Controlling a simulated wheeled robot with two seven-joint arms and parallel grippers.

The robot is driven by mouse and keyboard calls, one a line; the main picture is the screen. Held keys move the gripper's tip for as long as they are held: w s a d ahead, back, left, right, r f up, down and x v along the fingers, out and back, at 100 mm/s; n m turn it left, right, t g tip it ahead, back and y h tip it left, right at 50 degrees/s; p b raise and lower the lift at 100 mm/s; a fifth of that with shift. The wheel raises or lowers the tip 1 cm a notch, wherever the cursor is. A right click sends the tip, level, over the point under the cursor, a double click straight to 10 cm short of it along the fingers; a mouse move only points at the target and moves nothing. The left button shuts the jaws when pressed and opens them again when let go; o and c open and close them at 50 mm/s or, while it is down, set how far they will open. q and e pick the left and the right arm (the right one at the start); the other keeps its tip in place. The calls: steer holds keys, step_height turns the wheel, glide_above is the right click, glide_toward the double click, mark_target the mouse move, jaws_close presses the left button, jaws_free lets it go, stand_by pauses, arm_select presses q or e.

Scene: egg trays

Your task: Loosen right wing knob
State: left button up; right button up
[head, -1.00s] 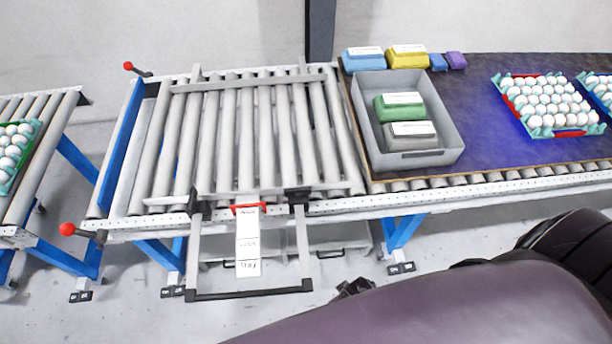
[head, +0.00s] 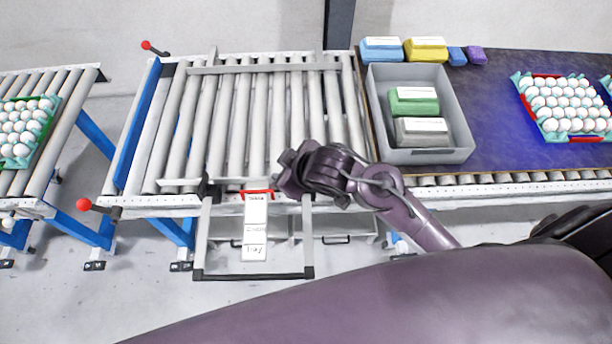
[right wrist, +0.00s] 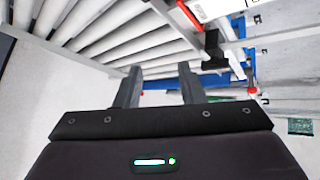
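My right gripper (head: 288,176) is over the front rail of the roller conveyor, at the right end of the grey frame. It covers the spot where the right wing knob sits, so that knob is hidden. In the right wrist view the two fingers (right wrist: 160,86) stand apart with nothing between them. The black left wing knob (head: 208,190) shows on the rail, left of a red clip (head: 257,194). A black knob, apparently the left one, shows beyond the fingers in the right wrist view (right wrist: 213,47). My left gripper is not in view.
A white label strip (head: 255,228) hangs below the red clip, inside a frame with a dark bottom bar (head: 253,276). A grey bin (head: 458,135) with green and grey packs stands to the right. An egg tray (head: 545,126) is farther right. The rollers (head: 265,120) are bare.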

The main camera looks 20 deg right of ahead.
steer(key=d+f+n+g, duration=0.1)
steer(key=d+n+g, duration=0.1)
steer(key=w+d+f+n+g, duration=0.1)
steer(key=d+n+g, duration=0.1)
steer(key=d, duration=0.1)
steer(key=d+f+n+g+y, duration=0.1)
steer(key=d+f+n+g, duration=0.1)
steer(key=shift+w+d, duration=0.25)
steer(key=shift+d, duration=0.15)
steer(key=shift+s+d+f, duration=0.1)
steer(key=shift+f, duration=0.05)
steer(key=p+x, duration=0.1)
steer(key=x, duration=0.6)
steer(key=shift+s+f, duration=0.1)
steer(key=shift+f, duration=0.1)
jaws_close()
